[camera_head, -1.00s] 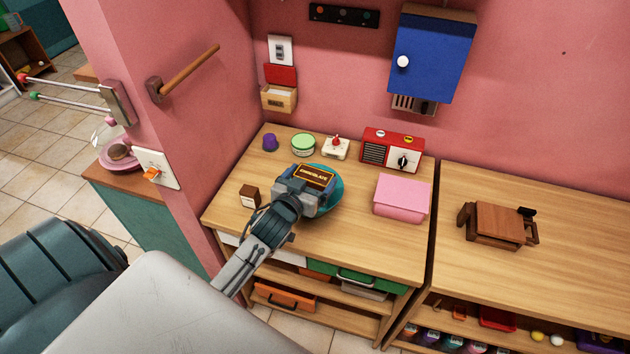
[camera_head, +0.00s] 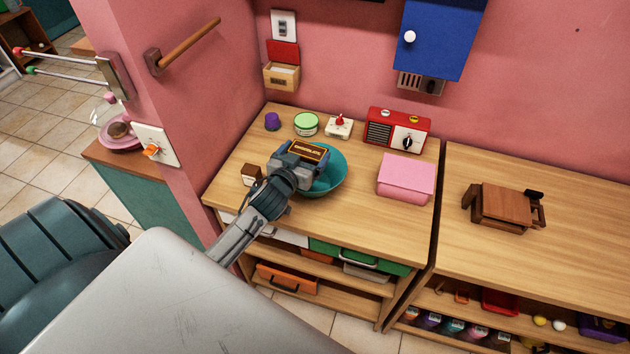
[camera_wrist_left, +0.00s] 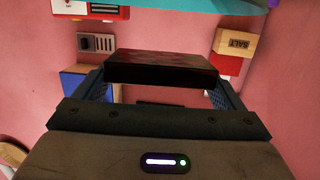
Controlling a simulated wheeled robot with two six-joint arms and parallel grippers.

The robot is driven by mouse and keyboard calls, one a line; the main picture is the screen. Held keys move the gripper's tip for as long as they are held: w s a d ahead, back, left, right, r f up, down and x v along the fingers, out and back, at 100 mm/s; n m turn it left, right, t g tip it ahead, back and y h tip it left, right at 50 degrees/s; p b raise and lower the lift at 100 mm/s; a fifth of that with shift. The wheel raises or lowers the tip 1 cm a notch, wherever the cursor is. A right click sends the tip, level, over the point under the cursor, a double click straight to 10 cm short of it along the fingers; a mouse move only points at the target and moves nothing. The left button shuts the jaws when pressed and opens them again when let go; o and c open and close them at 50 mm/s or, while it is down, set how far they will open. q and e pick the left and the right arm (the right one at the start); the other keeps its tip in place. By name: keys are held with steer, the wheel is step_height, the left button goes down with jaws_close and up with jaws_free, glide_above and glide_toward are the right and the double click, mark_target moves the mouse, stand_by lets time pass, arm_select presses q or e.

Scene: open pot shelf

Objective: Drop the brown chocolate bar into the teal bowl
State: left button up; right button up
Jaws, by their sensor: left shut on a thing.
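The brown chocolate bar (camera_head: 307,151) is held in my left gripper (camera_head: 305,156), which is shut on it. In the left wrist view the chocolate bar (camera_wrist_left: 160,69) lies across between the two fingers of the gripper (camera_wrist_left: 165,88). The teal bowl (camera_head: 331,180) stands on the wooden counter, partly hidden behind the gripper and bar. The bar shows over the bowl's left and back part in the head view; its height above the bowl is hard to tell. My right gripper is not in view.
A small brown-topped box (camera_head: 251,175) stands left of the gripper. A pink box (camera_head: 405,178) stands right of the bowl. Behind are a purple cup (camera_head: 272,121), a green-lidded tub (camera_head: 306,124), a white timer-like item (camera_head: 339,127) and a red radio (camera_head: 396,131).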

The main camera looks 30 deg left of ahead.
arm_select(q)
steer(key=o, duration=0.8)
steer(key=shift+c, duration=0.2)
steer(key=shift+s, duration=0.25)
steer(key=b+v, duration=0.4)
steer(key=v, duration=0.6)
steer(key=shift+s, duration=0.2)
steer(key=shift+d, duration=0.15)
